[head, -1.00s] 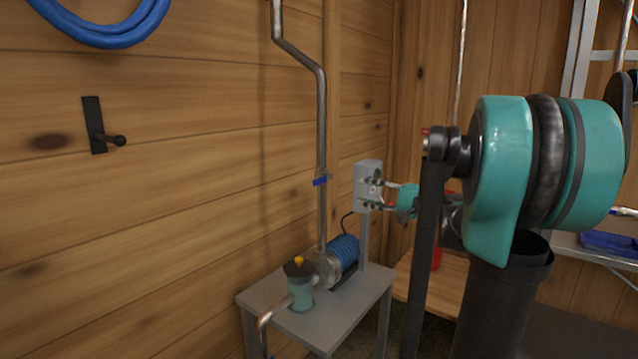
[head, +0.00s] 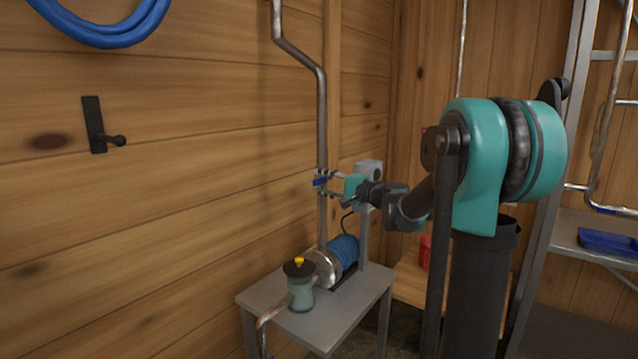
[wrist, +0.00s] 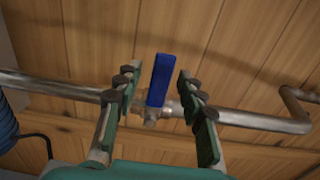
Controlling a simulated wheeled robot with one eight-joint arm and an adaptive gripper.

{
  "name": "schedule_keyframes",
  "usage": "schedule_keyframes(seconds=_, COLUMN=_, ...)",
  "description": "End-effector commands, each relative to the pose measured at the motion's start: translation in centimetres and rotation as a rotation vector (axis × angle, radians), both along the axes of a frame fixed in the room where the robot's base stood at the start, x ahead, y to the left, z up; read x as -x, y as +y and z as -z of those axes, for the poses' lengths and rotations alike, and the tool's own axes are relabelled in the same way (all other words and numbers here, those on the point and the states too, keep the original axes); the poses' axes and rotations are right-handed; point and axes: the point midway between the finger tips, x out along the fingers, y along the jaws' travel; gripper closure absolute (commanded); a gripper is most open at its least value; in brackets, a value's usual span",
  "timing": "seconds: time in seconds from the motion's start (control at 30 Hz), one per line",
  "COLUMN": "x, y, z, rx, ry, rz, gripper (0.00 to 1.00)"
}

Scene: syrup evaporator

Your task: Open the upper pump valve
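The upper pump valve has a blue lever handle (wrist: 160,80) on a metal pipe (wrist: 250,120). In the head view the blue handle (head: 319,183) sits on the vertical pipe above the pump. My gripper (wrist: 155,82) is open, with one finger on each side of the handle and visible gaps on both sides. In the head view my gripper (head: 325,183) reaches from the right to the valve. In the wrist view the handle stands across the pipe's line. I cannot tell whether the fingertips reach past the handle.
A pump with a blue ribbed body (head: 344,250) and a green filter housing (head: 301,290) stand on a grey table (head: 335,318) below. A grey box (head: 369,168) on a post is just behind my gripper. The wooden wall is close on the left.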

Motion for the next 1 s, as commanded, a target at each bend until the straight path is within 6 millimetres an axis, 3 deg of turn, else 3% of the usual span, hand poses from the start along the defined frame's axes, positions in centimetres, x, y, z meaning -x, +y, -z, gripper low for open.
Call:
schedule_keyframes(seconds=0.43, x=-0.57, y=0.83, z=0.01, rx=0.000, ry=0.000, rz=0.000, gripper=0.62)
schedule_keyframes(seconds=0.73, x=-0.56, y=0.80, z=0.01, rx=0.000, ry=0.000, rz=0.000, gripper=0.99)
schedule_keyframes(seconds=1.0, x=-0.57, y=0.79, z=0.02, rx=0.000, ry=0.000, rz=0.000, gripper=1.00)
